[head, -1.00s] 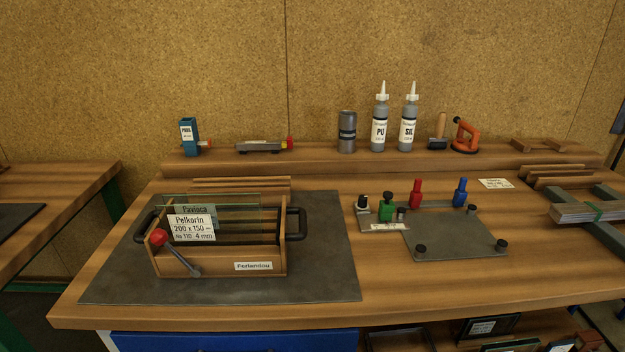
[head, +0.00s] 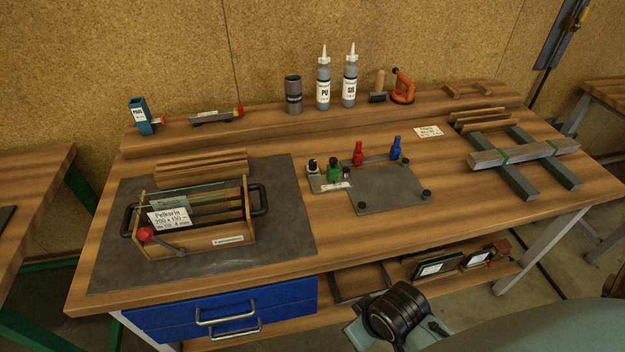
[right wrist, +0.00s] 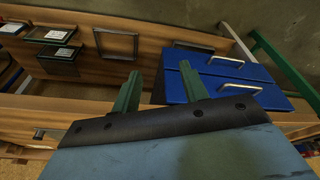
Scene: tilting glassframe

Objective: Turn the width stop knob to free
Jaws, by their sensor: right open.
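A flat grey jig plate (head: 388,190) lies on the middle of the bench. Along its back and left edges stand a black knob (head: 313,165), a green one (head: 333,172), a red one (head: 358,153) and a blue one (head: 396,148). I cannot tell which is the width stop knob; the label (head: 335,186) beside them is too small to read. My right gripper (right wrist: 160,85) is open and empty, with two green fingers, near the blue drawers below the bench top, away from the jig. My left gripper is not in view.
A wooden box (head: 196,222) with glass sheets and a red-balled lever stands on a dark mat (head: 290,240) at left. Bottles (head: 323,85) and tools line the back shelf. Blue drawers (head: 220,310) hang under the bench.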

